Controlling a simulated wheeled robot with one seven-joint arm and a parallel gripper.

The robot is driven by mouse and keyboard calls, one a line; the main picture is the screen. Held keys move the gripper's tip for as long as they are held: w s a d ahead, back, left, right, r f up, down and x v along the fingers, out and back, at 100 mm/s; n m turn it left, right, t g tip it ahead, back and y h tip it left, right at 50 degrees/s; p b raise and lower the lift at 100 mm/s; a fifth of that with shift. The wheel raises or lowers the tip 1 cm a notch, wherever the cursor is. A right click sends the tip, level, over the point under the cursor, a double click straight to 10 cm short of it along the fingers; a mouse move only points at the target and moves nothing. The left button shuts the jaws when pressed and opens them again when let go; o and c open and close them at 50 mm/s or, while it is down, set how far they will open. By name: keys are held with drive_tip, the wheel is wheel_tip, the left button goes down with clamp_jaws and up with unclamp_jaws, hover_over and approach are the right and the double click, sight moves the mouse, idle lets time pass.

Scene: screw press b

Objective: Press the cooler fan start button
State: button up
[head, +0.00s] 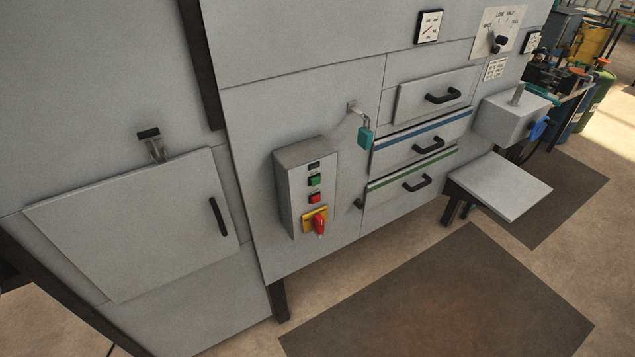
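A grey control box (306,187) is mounted on the front of the grey machine cabinet. On its face, from top to bottom, are a small dark label (314,165), a green button (315,181), a red button (314,198) and a red rotary switch (319,223) on a yellow plate. The label is too small to read, so I cannot tell whether this box belongs to the cooler fan. My gripper is not in view.
A teal padlock (365,138) hangs above right of the box. Drawers with black handles (428,145) lie to the right. A cabinet door (135,222) is at left. A grey shelf (503,187) juts out at right. Dark mats (440,300) cover open floor in front.

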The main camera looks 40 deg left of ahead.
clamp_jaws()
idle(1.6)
